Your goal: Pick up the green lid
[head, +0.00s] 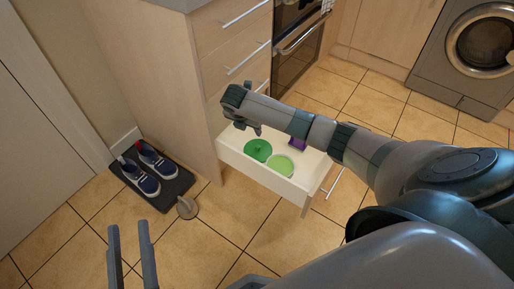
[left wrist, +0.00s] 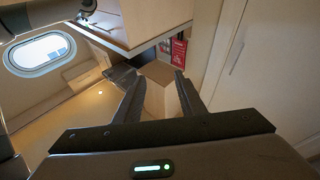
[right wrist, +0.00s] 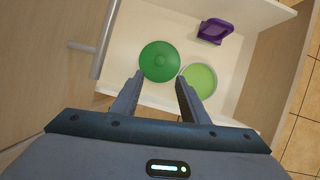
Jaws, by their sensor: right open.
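The green lid (head: 258,150) is a dark green disc with a small central knob. It lies flat in the open white drawer (head: 262,176), and the right wrist view also shows it (right wrist: 159,60). My right gripper (head: 249,130) is open and empty above the drawer. In the right wrist view its fingertips (right wrist: 160,80) straddle the near edge of the lid, apparently still above it. My left gripper (head: 129,226) is open and empty, low over the floor at left. The left wrist view shows its fingers apart (left wrist: 158,75).
A light green round dish (head: 280,167) lies right beside the lid. A purple object (head: 298,143) stands farther back in the drawer. Cabinet drawer fronts with a bar handle (head: 248,58) rise behind. Shoes on a dark mat (head: 165,199) and a doorstop-like object (head: 187,208) are on the floor.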

